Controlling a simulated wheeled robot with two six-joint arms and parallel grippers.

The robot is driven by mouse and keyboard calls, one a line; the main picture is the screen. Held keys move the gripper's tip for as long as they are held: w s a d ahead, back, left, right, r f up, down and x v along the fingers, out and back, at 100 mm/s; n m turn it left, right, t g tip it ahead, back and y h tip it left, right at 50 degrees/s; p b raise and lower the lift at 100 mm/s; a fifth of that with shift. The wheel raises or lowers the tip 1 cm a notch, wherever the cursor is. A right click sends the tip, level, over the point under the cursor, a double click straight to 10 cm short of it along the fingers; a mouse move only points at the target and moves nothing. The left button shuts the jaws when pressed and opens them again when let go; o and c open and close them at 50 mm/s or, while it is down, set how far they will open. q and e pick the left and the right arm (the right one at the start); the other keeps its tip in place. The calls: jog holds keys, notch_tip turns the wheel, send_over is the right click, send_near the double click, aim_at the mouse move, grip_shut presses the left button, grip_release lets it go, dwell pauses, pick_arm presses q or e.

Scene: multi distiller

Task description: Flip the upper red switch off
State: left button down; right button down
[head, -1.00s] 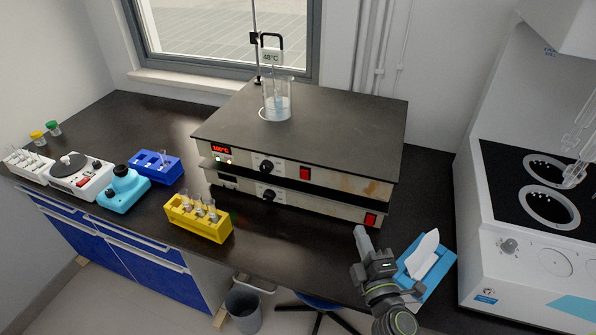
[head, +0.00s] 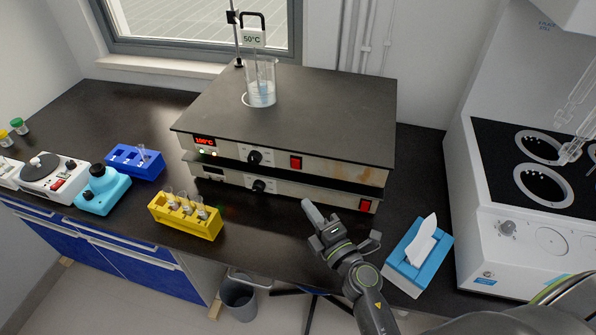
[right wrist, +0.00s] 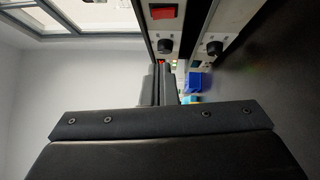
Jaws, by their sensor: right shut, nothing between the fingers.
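Two flat heating units are stacked on the bench. The upper red switch (head: 296,162) is on the front of the upper unit (head: 330,168), right of its black knob. It also shows at the top of the right wrist view (right wrist: 163,12). The lower red switch (head: 365,206) is at the right end of the lower unit. My right gripper (head: 312,212) is shut and empty, in front of the lower unit and below the upper switch, apart from both. Its closed fingers show in the right wrist view (right wrist: 158,86). My left gripper is not in view.
A beaker (head: 261,88) with a probe reading 50°C stands on the upper unit, whose display (head: 205,141) is lit red. A yellow tube rack (head: 186,216) is left of my gripper. A blue tissue box (head: 418,253) is to its right, beside a white machine.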

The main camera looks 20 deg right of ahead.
send_near(291, 161)
jog(key=w+a, duration=0.3)
jog(key=a, duration=0.1)
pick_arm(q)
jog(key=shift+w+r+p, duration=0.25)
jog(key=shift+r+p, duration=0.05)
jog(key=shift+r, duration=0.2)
pick_arm(e)
jog(key=shift+w+d, duration=1.35)
jog(key=shift+w, duration=0.15)
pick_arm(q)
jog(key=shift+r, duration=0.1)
pick_arm(e)
jog(key=r+p, duration=0.1)
jog(key=p, duration=0.2)
jog(key=shift+w+d, duration=0.1)
jog(key=shift+w, duration=0.05)
jog(key=shift+f, duration=0.25)
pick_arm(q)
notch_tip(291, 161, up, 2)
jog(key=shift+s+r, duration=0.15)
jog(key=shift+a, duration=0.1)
